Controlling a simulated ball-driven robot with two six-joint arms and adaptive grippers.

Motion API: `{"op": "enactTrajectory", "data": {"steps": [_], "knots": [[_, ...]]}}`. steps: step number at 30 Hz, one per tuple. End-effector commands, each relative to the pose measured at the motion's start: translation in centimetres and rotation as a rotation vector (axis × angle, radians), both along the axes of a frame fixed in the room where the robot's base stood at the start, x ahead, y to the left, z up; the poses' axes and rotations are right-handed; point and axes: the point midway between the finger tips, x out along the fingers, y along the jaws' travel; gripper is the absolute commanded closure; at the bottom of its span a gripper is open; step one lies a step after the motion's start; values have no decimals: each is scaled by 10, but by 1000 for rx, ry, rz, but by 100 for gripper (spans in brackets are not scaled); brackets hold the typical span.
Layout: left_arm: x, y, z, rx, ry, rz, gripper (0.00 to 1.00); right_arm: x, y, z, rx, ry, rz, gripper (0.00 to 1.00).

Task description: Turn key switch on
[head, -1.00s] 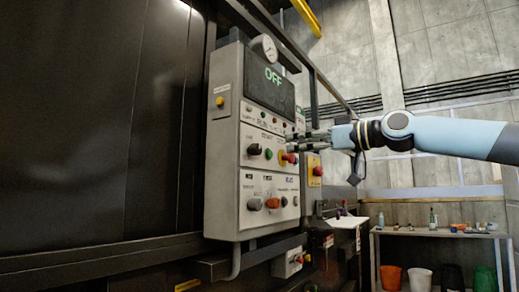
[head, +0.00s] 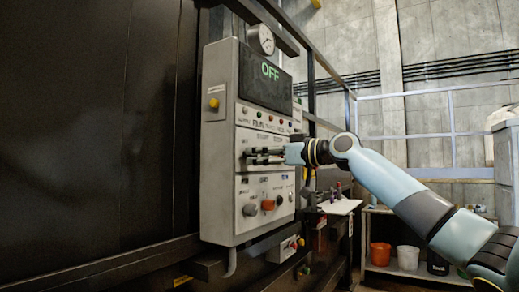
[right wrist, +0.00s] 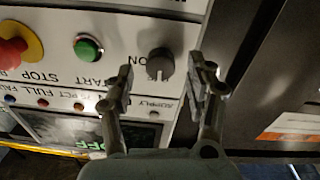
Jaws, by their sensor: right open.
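The control panel (head: 219,140) is a grey box on the dark machine, and its display (head: 270,72) reads OFF. The key switch is a dark grey knob (right wrist: 160,64) beside an ON label in the right wrist view, where the panel appears upside down. My right gripper (head: 249,157) is at the left end of the panel's middle row and hides the knob in the head view. In the right wrist view the gripper (right wrist: 164,80) is open, with one finger on each side of the knob. I cannot tell whether the fingers touch it. My left gripper is out of view.
The green button (right wrist: 88,47) and the red stop button (right wrist: 12,52) on its yellow ring are in the knob's row. A gauge (head: 260,39) tops the box. Buckets (head: 407,257) stand at the right.

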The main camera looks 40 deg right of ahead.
Motion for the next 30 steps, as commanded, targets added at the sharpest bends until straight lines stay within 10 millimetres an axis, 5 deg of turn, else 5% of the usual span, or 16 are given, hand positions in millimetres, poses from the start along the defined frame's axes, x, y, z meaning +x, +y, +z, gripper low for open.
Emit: {"op": "enactTrajectory", "data": {"steps": [12, 25, 30], "knots": [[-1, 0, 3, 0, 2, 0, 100, 9, 4, -1, -1, 1, 1, 45], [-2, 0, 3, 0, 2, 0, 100, 9, 4, 0, 0, 1, 1, 100], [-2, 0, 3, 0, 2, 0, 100, 9, 4, 0, 6, 4, 1, 100]]}}
